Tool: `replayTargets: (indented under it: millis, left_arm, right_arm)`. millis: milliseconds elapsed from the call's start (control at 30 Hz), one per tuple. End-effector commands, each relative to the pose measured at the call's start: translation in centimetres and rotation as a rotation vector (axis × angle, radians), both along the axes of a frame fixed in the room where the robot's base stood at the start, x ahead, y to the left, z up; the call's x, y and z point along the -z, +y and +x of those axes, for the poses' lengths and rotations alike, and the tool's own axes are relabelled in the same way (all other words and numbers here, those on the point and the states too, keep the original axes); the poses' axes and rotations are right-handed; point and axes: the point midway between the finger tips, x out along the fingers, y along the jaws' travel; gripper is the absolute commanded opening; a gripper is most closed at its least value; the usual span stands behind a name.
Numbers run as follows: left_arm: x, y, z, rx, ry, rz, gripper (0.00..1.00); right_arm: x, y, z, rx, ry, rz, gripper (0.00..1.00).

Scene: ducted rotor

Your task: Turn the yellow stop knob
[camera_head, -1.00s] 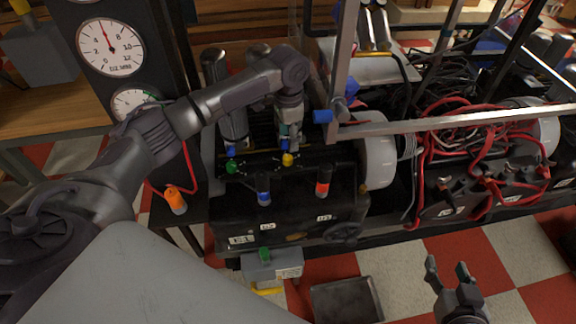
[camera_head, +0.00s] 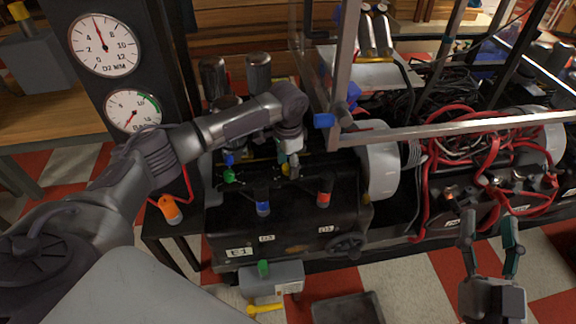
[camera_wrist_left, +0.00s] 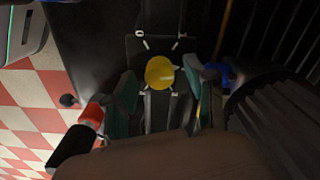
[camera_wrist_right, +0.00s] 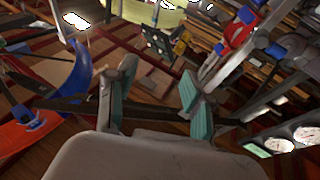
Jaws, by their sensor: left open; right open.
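The yellow knob (camera_wrist_left: 159,72) is round and sits on a dark plate with white marks around it, in the left wrist view. My left gripper (camera_wrist_left: 158,88) is open, with one teal-padded finger on each side of the knob. A gap shows on both sides; whether the fingers reach down to its level is unclear. In the head view my left gripper (camera_head: 290,163) hangs over the black machine's top and partly hides the yellow knob (camera_head: 286,170). My right gripper (camera_head: 490,235) is open and empty at the lower right, apart from the machine; its fingers (camera_wrist_right: 155,95) also show in the right wrist view.
A green knob (camera_head: 229,176), a blue knob (camera_head: 263,208) and a red knob (camera_head: 324,199) stand close by on the machine (camera_head: 300,225). A metal frame (camera_head: 440,129) rises to the right of my left gripper. A grey box (camera_head: 275,280) with a yellow lever stands below.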

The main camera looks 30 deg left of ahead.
Motion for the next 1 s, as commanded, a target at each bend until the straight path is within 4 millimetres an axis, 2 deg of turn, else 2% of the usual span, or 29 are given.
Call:
replayTargets:
  millis: [267, 367, 600, 633, 800, 1000]
  left_arm:
    - [0.1, 0.0, 0.0, 0.001, 0.000, 0.000, 0.56]
    - [0.1, 0.0, 0.0, 0.001, 0.000, 0.000, 0.42]
    - [0.1, 0.0, 0.0, 0.001, 0.000, 0.000, 0.02]
    - [0.1, 0.0, 0.0, 0.001, 0.000, 0.000, 0.00]
    - [0.0, 0.0, 0.0, 0.005, 0.000, 0.000, 0.00]
    - [-0.3, 0.0, 0.1, 0.036, 0.000, -0.002, 0.00]
  right_arm:
    - [-0.2, 0.0, -0.1, -0.001, -0.013, 0.004, 0.52]
    - [-0.2, 0.0, 0.0, -0.001, -0.012, 0.004, 0.52]
    - [-0.2, 0.0, 0.0, 0.000, -0.012, 0.003, 0.52]
    - [-0.2, 0.0, 0.0, 0.000, -0.012, 0.003, 0.52]
    - [0.0, 0.0, 0.1, 0.001, 0.015, -0.003, 0.52]
    - [4.1, -0.5, 0.5, 0.015, 0.261, -0.069, 0.52]
